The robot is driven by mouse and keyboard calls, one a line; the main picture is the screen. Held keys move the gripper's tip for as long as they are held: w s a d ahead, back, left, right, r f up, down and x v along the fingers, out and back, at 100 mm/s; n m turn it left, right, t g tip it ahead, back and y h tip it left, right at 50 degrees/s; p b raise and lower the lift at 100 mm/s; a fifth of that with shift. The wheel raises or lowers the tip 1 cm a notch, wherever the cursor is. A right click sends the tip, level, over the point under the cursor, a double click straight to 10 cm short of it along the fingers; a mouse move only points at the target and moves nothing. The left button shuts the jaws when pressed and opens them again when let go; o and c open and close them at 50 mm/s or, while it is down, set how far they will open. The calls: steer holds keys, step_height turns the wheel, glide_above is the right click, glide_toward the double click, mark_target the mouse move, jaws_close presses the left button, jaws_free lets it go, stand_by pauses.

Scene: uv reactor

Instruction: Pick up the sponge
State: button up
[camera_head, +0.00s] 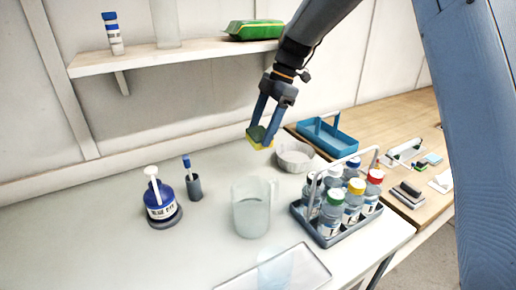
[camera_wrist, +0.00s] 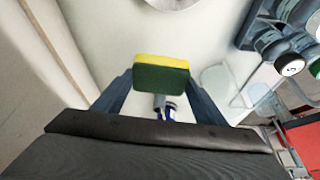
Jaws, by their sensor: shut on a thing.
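The yellow and green sponge (camera_head: 259,139) is between the fingers of my gripper (camera_head: 262,122), above the white table. In the wrist view the sponge (camera_wrist: 161,74) shows its green face and a yellow edge. The two blue-grey fingers of my gripper (camera_wrist: 160,90) press on its left and right sides. The sponge is held in the air, apart from the table. Its far side is hidden.
A clear beaker (camera_head: 252,208), a caddy of bottles (camera_head: 335,232), a blue bottle (camera_head: 160,205) and a blue tray (camera_head: 327,137) stand around. A shelf (camera_head: 170,58) runs behind. The table's left front is clear.

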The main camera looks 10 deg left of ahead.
steer(key=w+d+b, duration=0.2)
steer(key=w+d, duration=0.2)
steer(key=d, duration=0.3)
steer(key=w+d+b, duration=0.2)
steer(key=w+d, duration=0.2)
steer(key=d, duration=0.3)
steer(key=shift+w+d+f, duration=0.15)
steer(key=shift+w+d, duration=0.2)
steer(key=shift+w, duration=0.05)
steer(key=shift+o, duration=0.7)
steer(key=shift+c, duration=0.5)
